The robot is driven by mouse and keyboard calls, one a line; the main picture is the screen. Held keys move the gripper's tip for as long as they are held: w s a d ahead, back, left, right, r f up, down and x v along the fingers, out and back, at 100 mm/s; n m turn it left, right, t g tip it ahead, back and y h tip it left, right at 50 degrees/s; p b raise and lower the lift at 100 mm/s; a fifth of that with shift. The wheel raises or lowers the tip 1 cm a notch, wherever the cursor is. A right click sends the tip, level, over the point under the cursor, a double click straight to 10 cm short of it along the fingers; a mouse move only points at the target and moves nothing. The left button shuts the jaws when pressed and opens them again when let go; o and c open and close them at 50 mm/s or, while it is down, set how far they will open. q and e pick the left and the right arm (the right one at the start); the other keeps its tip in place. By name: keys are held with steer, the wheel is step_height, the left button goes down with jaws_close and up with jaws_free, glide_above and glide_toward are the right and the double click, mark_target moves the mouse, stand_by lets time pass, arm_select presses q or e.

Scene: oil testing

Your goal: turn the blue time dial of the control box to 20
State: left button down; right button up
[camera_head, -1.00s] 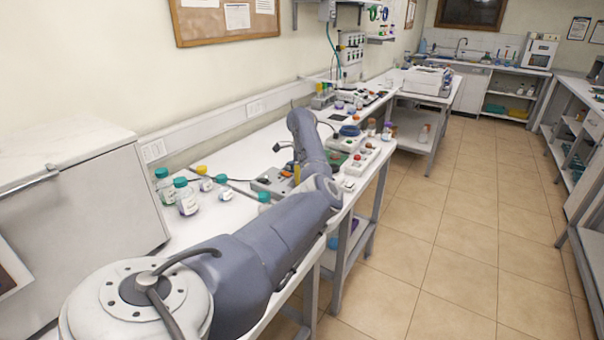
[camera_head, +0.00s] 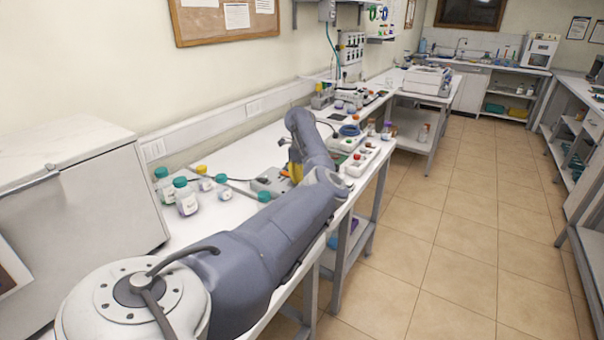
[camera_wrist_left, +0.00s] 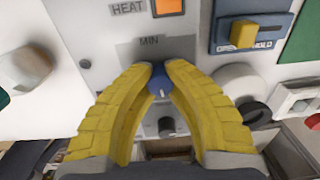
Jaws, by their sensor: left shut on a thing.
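The control box is a light grey panel (camera_wrist_left: 95,25) marked HEAT and MIN in the left wrist view; part of the box (camera_head: 265,184) shows beside my arm in the head view. The blue time dial (camera_wrist_left: 159,80) sits below the MIN label. My left gripper (camera_wrist_left: 160,68) has its two yellow ribbed fingers closed around the dial, one on each side. A short light mark shows on the dial, but I cannot read any numbers around it. In the head view the yellow fingers of my left gripper (camera_head: 296,168) show partly behind my arm.
An orange switch (camera_wrist_left: 168,6) and a dark knob (camera_wrist_left: 167,126) are on the panel. A blue block with a yellow slider (camera_wrist_left: 242,33) lies to the right. Several bottles (camera_head: 187,199) stand on the bench at the left in the head view.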

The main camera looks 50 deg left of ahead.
arm_select(q)
steer(key=m, duration=0.5)
steer(key=shift+a+m, duration=0.2)
steer(key=shift+m, duration=0.2)
steer(key=shift+r, duration=0.1)
stand_by(0.3)
steer(key=c, duration=1.1)
jaws_free()
steer(key=shift+c, duration=0.2)
steer(key=shift+d, duration=0.1)
step_height(320, 180, up, 12)
steer(key=shift+s, duration=0.25)
steer(key=shift+w+f, duration=0.15)
steer(key=shift+f, duration=2.95)
steer(key=shift+w+f, duration=0.1)
steer(key=shift+f, duration=2.95)
steer(key=shift+r, duration=0.15)
